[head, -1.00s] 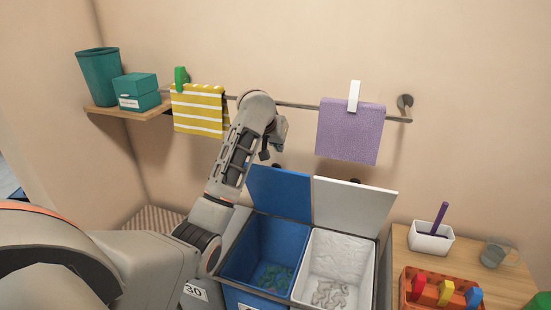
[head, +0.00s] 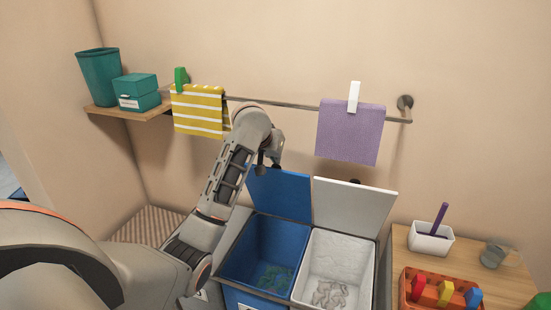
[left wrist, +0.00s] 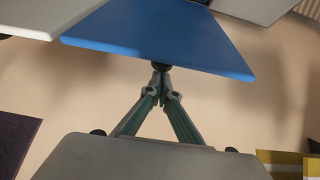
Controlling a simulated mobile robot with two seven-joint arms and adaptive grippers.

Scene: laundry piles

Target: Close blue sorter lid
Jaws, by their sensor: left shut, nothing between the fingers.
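The blue sorter lid (head: 279,193) stands open, tilted up behind the blue bin (head: 262,252). In the left wrist view the lid (left wrist: 160,35) fills the top middle, with a small dark knob at its near edge. My left gripper (head: 270,162) is at the lid's upper edge in the head view. In the left wrist view its fingertips (left wrist: 161,70) are shut with nothing between them, right at the knob; I cannot tell whether they touch it. My right gripper is not in view.
The white lid (head: 353,205) stands open beside it, over the white bin (head: 333,264) with cloth inside. A wall rail (head: 290,104) carries a yellow striped towel (head: 200,110) and a purple towel (head: 349,132). A wooden table (head: 475,262) stands at right.

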